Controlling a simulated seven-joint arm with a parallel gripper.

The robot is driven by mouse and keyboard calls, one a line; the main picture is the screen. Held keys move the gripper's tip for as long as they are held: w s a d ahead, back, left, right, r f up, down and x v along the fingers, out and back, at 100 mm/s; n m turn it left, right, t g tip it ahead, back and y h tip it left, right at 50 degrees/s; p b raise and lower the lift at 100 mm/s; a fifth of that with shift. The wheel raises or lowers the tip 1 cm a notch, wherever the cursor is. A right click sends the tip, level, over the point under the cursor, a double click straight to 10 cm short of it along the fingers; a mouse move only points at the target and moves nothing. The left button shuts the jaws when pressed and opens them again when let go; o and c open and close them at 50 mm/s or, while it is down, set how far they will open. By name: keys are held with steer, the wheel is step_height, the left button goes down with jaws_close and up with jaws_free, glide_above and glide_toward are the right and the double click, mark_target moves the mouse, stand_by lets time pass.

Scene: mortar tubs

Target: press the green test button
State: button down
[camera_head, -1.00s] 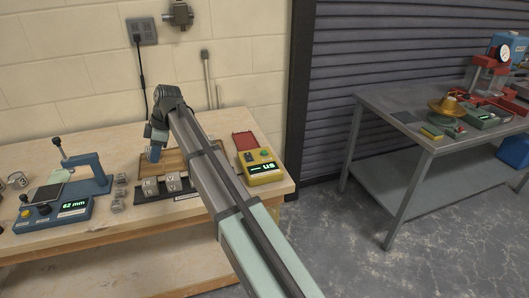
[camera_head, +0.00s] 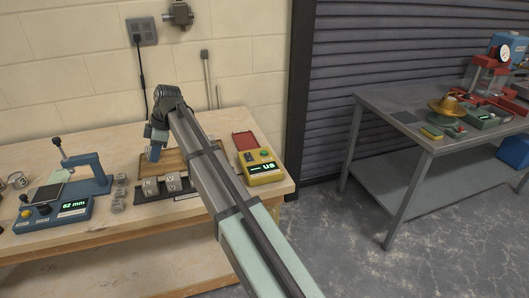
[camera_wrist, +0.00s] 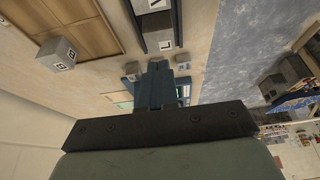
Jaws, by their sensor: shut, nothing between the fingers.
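A yellow tester (camera_head: 262,174) with a lit green display stands at the right end of the wooden bench, beside a red panel. A small green button (camera_head: 265,153) appears to sit on its upper face; it is tiny in this view. My gripper (camera_head: 153,154) is over the bench, left of the tester and apart from it, near the wooden tray. In the wrist view my gripper (camera_wrist: 165,82) has its fingers together and empty. The tester and its button cannot be made out in the wrist view.
Lettered cubes (camera_head: 172,182) stand on a dark rack before the wooden tray (camera_head: 174,162). A blue gauge (camera_head: 72,209) reading 62 mm and loose cubes are at the left. A grey metal table (camera_head: 372,116) stands apart at the right. My arm crosses the bench between tray and tester.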

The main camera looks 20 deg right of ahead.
step_height(320, 180, up, 2)
steer(key=m+t+y, duration=0.1)
steer(key=m+t, duration=0.6)
steer(key=m, duration=1.3)
glide_above(266, 152)
steer(key=shift+f, duration=4.35)
steer(key=shift+f, duration=0.1)
steer(key=shift+f, duration=0.35)
